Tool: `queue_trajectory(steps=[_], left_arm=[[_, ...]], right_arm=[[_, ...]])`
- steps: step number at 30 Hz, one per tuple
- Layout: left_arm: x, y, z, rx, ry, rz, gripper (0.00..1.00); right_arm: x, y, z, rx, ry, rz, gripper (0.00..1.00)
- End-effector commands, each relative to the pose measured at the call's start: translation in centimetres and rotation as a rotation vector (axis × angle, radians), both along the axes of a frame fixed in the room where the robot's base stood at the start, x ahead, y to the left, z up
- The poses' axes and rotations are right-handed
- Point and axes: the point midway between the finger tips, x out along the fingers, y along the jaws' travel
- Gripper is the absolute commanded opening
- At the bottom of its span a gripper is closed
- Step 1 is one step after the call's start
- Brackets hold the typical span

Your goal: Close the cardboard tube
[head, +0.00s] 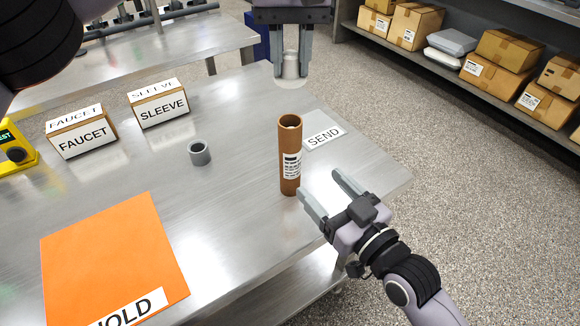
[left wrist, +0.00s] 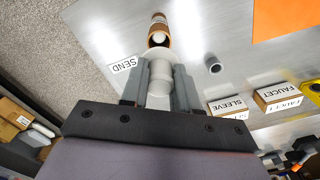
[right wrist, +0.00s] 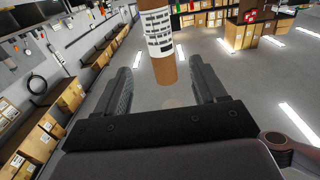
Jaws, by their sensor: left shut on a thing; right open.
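The brown cardboard tube (head: 289,140) stands upright on the metal table with its open end up and a printed label on its side. It also shows in the left wrist view (left wrist: 159,22) and the right wrist view (right wrist: 159,65). My left gripper (head: 290,76) is shut on a whitish round cap (head: 291,70), held above and behind the tube, apart from it. The cap shows between the fingers in the left wrist view (left wrist: 155,68). My right gripper (head: 320,184) is open beside the tube's lower part, its fingers pointing toward it; contact is not visible.
A grey ring (head: 199,153) lies left of the tube. FAUCET (head: 82,134) and SLEEVE (head: 159,105) boxes stand farther left. An orange HOLD mat (head: 112,255) lies front left. A SEND label (head: 323,136) is by the tube, near the table's right edge. Shelves (head: 480,55) hold boxes.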

Motion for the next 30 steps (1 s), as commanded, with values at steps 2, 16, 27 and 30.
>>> queue_trajectory(steps=[2, 16, 27, 30], left_arm=[[0.0, 0.0, 0.0, 0.0, 0.0, 0.0, 0.0], [0.0, 0.0, 0.0, 0.0, 0.0, 0.0, 0.0], [0.0, 0.0, 0.0, 0.0, 0.0, 0.0, 0.0], [0.0, 0.0, 0.0, 0.0, 0.0, 0.0, 0.0]], right_arm=[[0.9, 0.6, 0.1, 0.002, -0.001, 0.0, 0.7], [7.4, 4.9, 0.1, 0.0, -0.001, 0.001, 0.7], [9.4, 6.2, 0.1, 0.0, 0.0, 0.001, 0.7], [9.4, 6.3, 0.0, 0.0, 0.0, 0.001, 0.7]])
